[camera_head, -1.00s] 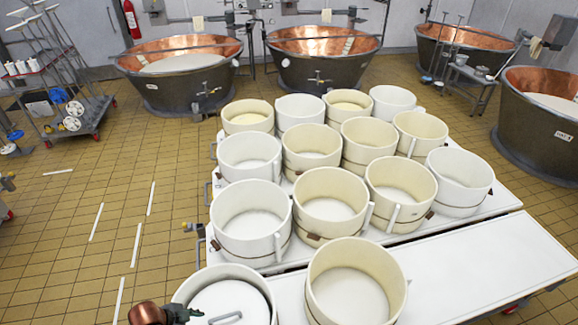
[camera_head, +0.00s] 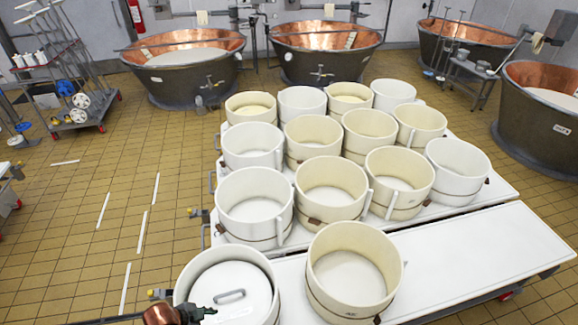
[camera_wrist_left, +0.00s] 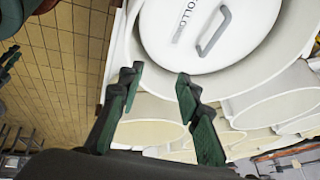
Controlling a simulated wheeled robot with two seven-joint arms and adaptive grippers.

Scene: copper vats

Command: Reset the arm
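My left gripper (camera_head: 198,313) shows at the bottom edge of the head view, in front of the nearest left tub, at the end of my copper-coloured arm link. In the left wrist view its two dark green fingers (camera_wrist_left: 157,82) are spread apart with nothing between them. A white tub (camera_wrist_left: 235,96) with a round lid (camera_wrist_left: 190,32) and a grey handle (camera_wrist_left: 213,32) lies beyond the fingers. The same lidded tub (camera_head: 183,290) shows in the head view. I cannot judge the distance between the fingers and the tub. My right gripper is not in view.
Several cream and white tubs (camera_head: 345,265) stand close together on white tables (camera_head: 480,262). Copper vats (camera_head: 185,80) line the back and right. A wheeled rack (camera_head: 75,115) stands at the left. Tiled floor (camera_head: 100,185) is open left of the tables.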

